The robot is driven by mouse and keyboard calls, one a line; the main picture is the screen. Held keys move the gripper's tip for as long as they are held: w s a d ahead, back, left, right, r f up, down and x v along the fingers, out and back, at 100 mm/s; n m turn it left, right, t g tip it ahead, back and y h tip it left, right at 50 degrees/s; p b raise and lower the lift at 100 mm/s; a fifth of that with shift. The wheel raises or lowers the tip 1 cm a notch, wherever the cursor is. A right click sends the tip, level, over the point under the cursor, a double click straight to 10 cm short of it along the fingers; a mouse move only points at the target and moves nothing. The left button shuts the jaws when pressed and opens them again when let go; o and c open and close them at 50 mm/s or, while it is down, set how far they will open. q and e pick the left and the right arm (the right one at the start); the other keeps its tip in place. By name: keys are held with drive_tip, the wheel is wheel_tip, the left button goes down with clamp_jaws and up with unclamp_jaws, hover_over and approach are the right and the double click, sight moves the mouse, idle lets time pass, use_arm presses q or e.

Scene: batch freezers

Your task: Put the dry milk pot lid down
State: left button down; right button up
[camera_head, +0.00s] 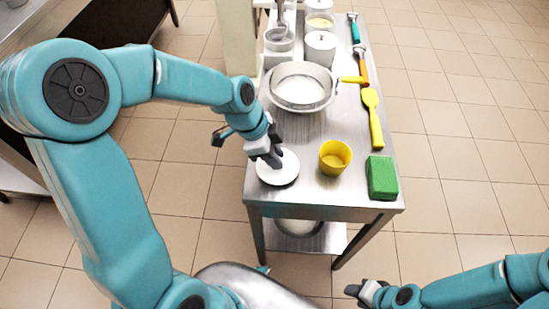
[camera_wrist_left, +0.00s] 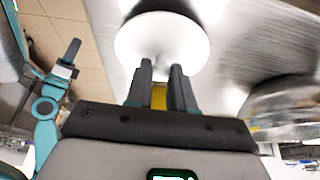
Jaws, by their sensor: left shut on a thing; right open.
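The white round pot lid (camera_head: 281,176) is at the front left of the steel table. My left gripper (camera_head: 273,160) is over it, pointing down, with its fingers shut on the lid's knob. In the left wrist view the lid (camera_wrist_left: 162,38) shows as a white disc just past the closed fingers of my left gripper (camera_wrist_left: 160,72). The lid lies flat, on or very close to the tabletop; I cannot tell whether it touches. My right gripper (camera_head: 366,291) is open and empty, off the table at the lower right.
A yellow cup (camera_head: 335,157) and a green block (camera_head: 382,178) stand right of the lid. A metal bowl (camera_head: 318,105) with a sieve sits behind. White and clear pots (camera_head: 320,47) stand at the back. The front edge is close.

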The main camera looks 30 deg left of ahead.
use_arm(q)
drive_tip(key=shift+f, duration=0.85)
drive_tip(key=shift+f, duration=0.15)
drive_tip(key=c, duration=1)
unclamp_jaws()
